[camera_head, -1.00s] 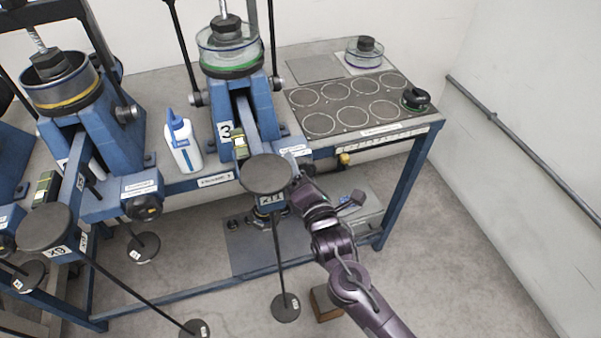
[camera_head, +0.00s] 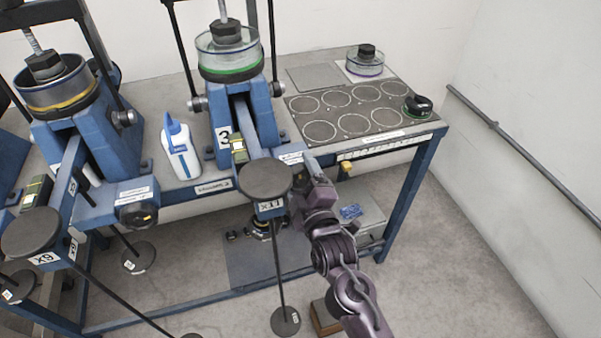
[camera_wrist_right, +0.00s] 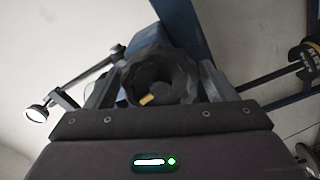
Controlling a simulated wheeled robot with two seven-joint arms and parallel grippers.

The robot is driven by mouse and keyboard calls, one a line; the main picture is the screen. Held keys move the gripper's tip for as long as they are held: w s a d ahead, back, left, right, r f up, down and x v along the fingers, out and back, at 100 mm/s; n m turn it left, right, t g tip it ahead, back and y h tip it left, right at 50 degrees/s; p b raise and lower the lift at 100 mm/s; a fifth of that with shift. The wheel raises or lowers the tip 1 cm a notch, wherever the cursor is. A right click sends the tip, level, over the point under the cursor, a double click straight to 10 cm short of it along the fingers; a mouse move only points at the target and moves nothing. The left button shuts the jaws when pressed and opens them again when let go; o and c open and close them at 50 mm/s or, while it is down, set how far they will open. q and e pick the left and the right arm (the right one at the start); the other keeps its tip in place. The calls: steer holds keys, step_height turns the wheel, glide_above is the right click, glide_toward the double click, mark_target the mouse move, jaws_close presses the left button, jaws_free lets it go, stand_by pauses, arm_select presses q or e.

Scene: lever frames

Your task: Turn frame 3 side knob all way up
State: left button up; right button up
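Frame 3 (camera_head: 222,137) is the blue lever press in the middle of the bench, with a "3" label and a green-ringed clear cup. Its side knob is hidden behind my right gripper (camera_head: 300,178) in the head view. In the right wrist view, a dark fluted knob (camera_wrist_right: 165,66) with a small yellow mark sits between the spread fingers of the right gripper (camera_wrist_right: 158,88). The fingers lie close along both its sides; I cannot tell whether they press on it. My left gripper is out of view.
The round lever weight (camera_head: 265,180) of frame 3 hangs just left of my right gripper. A white-and-blue bottle (camera_head: 180,148) stands between the frames. Another frame with a yellow-ringed cup (camera_head: 58,88) is at left. A ringed plate (camera_head: 350,108) lies at right.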

steer(key=shift+s+d+p, duration=0.15)
steer(key=shift+s+p, duration=0.35)
steer(key=shift+p, duration=0.05)
steer(key=p+v, duration=0.2)
steer(key=v, duration=0.2)
steer(key=shift+r+p, duration=0.1)
steer(key=shift+p, duration=0.25)
steer(key=shift+s+d, duration=0.2)
steer(key=shift+s, duration=0.3)
